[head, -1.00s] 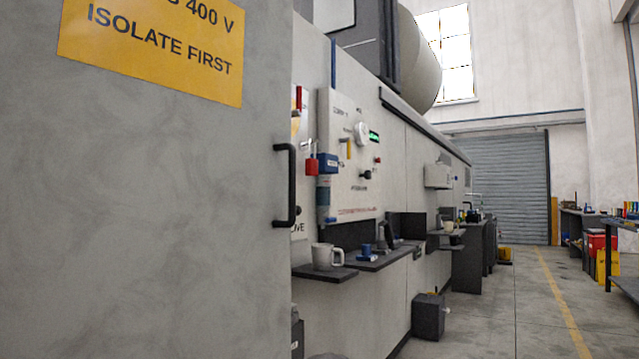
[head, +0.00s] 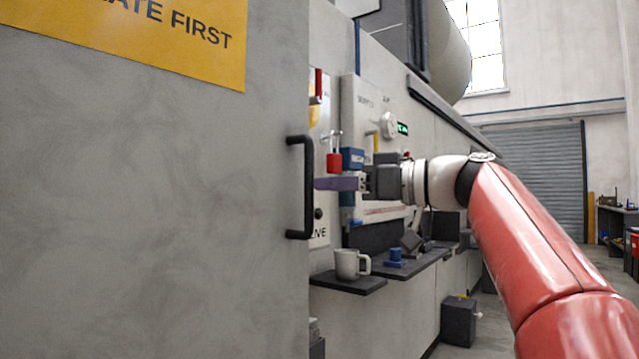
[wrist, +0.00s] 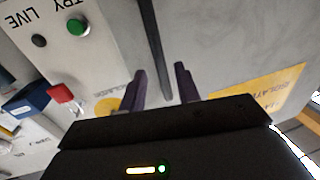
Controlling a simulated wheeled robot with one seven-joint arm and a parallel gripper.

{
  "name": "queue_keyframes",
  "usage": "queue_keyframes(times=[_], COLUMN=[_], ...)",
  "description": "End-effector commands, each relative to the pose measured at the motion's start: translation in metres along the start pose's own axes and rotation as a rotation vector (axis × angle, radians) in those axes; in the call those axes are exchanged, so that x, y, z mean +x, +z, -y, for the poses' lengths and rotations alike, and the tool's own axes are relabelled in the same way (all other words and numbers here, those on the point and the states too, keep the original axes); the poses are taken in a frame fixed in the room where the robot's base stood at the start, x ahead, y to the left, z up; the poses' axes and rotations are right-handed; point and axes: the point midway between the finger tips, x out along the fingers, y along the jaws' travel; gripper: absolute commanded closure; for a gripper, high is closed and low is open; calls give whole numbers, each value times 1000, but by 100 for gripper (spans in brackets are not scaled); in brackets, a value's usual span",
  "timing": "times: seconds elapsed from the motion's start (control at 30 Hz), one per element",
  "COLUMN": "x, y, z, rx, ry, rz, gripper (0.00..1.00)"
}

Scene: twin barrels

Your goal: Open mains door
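The mains door (head: 150,190) is a grey upright panel filling the left of the head view, with a yellow "ISOLATE FIRST" sign (head: 170,35). I cannot tell whether it stands ajar. Its black bar handle (head: 306,190) is upright near the door's right edge. My gripper (head: 320,184) is level with the handle's middle, its purple finger at or just right of the bar. In the wrist view, my gripper's two fingers (wrist: 160,78) are apart, with the handle (wrist: 153,45) showing in the gap between them. I cannot tell how deep the bar sits, and no grip shows.
Right of the door is a panel with a red padlock (head: 334,162) and a blue block (head: 352,159), close to my gripper. A white mug (head: 351,264) stands on a dark shelf (head: 345,285) below. A dark box (head: 459,320) stands on the floor.

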Motion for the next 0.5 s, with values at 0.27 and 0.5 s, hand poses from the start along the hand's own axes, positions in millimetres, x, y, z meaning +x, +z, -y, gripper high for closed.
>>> queue_keyframes(times=[0.27, 0.5], x=[42, 51], y=[-1, 0], z=[0, 0], rx=[2, 1], ry=[-1, 1], rz=[1, 1], gripper=[68, 68])
